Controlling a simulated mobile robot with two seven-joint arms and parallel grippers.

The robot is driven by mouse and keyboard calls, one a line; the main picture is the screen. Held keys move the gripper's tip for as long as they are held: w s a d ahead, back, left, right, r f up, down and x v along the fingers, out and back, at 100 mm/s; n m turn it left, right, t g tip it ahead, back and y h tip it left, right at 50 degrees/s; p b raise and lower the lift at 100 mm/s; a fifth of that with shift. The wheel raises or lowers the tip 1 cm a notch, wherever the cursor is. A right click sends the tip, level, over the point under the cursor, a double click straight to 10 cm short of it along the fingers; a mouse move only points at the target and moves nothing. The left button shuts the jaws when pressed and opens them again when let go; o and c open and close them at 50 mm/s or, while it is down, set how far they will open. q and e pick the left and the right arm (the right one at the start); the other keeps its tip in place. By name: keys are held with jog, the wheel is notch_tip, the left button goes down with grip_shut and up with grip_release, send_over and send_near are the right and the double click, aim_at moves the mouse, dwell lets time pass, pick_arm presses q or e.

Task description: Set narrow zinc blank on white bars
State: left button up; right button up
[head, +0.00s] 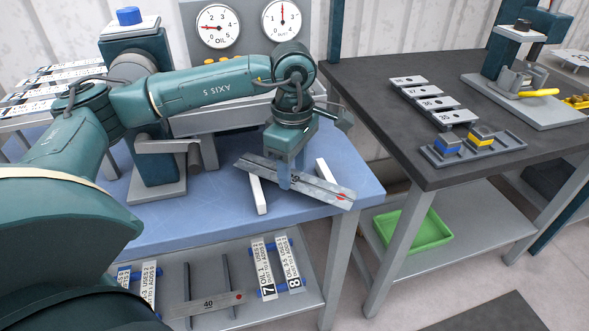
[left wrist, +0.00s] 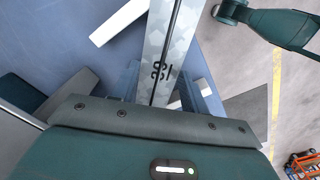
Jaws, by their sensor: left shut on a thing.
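The narrow zinc blank (head: 325,193) is a long grey strip with a number printed near its middle and a red mark at its right end. My left gripper (head: 285,183) points down and is shut on the blank near its middle, and this grip also shows in the left wrist view (left wrist: 165,90). Two white bars, the left one (head: 257,193) and the right one (head: 324,174), lie on the blue table. The blank crosses over both bars at a slant. I cannot tell whether it touches them. My right gripper is not in view.
The blue tabletop (head: 225,215) is clear in front of the bars. A lower shelf (head: 195,280) holds several labelled strips, one marked 40. Two gauges (head: 217,27) stand behind. A dark workbench (head: 400,140) with small plates and a green tray (head: 415,230) below is at right.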

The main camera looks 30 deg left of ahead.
aim_at(293, 178)
pick_arm(q)
jog(key=shift+r, duration=0.1)
jog(key=o, duration=1)
notch_tip(293, 178, up, 12)
jog(key=shift+r+p, duration=0.1)
jog(key=shift+p, duration=0.2)
